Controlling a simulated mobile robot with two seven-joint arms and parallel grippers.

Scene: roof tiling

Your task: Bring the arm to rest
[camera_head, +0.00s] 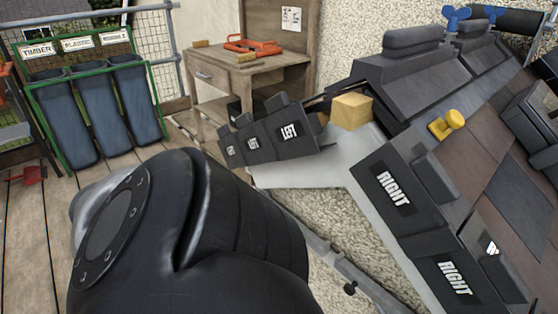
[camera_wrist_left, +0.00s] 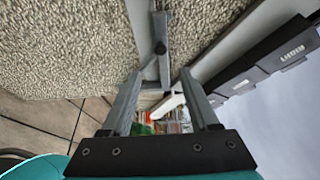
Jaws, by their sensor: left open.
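My left arm (camera_head: 190,235) fills the lower left of the head view, a thick black link in front of the roof. Its gripper is hidden in that view. In the left wrist view my left gripper (camera_wrist_left: 160,78) is open and empty. Its two grey fingers point towards a pebbled wall (camera_wrist_left: 70,45) and a grey metal bracket (camera_wrist_left: 163,45) shows between and beyond them. I cannot tell the distance to the bracket. My right gripper is in neither view.
Dark tiles marked RIGHT (camera_head: 393,190) and LEFT (camera_head: 290,135) lie along the roof edge. A wooden workbench (camera_head: 240,75) and blue bins (camera_head: 90,115) stand behind. Deck space lies at left.

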